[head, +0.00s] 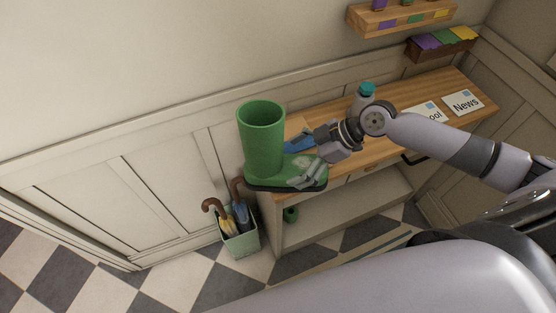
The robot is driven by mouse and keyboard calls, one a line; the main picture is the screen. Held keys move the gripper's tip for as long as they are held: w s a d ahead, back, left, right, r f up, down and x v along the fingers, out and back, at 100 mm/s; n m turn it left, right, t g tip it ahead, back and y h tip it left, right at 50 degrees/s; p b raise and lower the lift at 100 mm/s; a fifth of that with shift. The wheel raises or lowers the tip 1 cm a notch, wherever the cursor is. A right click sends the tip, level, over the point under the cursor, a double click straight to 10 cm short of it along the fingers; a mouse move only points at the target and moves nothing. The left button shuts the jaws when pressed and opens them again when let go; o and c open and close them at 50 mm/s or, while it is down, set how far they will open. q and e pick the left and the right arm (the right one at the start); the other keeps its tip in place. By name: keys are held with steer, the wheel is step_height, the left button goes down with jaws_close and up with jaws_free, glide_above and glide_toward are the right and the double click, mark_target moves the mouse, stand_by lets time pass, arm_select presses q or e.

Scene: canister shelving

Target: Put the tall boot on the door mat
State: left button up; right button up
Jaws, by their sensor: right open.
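The tall green boot (262,140) is upright at the left end of the wooden bench top, its toe pointing right. Its sole reaches the bench's front left corner; whether it rests there or is just above cannot be told. My right gripper (314,157) is at the toe, with one finger behind it and one in front. The jaws are open around the toe. A flat pale strip with a blue-grey stripe (372,248) lies on the floor before the bench, mostly hidden by my arm; it may be the door mat. My left gripper is not in view.
The bench (450,91) holds a blue item (298,142), a teal-capped bottle (366,90) and papers (463,103). A green umbrella bin (241,245) stands left of it. A small green object (290,214) is underneath. Checkered floor at left is clear.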

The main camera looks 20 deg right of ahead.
mark_target(280, 164)
steer(key=shift+w+a+f, duration=0.15)
steer(key=shift+a+f, duration=0.1)
steer(key=shift+a, duration=0.1)
steer(key=shift+w+a+f+p, duration=0.15)
steer(key=shift+w+a+p, duration=0.1)
steer(key=shift+p, duration=0.15)
steer(key=p+x, duration=0.1)
steer(key=x, duration=0.2)
steer(key=shift+w+p, duration=0.2)
steer(key=shift+p, duration=0.2)
steer(key=shift+w+a+f, duration=0.15)
steer(key=shift+a+f, duration=0.2)
steer(key=shift+f, duration=0.15)
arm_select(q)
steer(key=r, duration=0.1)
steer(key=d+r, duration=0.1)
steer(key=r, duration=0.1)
arm_select(e)
steer(key=shift+c, duration=0.4)
steer(key=c, duration=1.9)
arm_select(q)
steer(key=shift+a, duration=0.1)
arm_select(e)
steer(key=shift+r, duration=0.1)
steer(key=shift+c, duration=0.2)
steer(key=shift+w, duration=0.1)
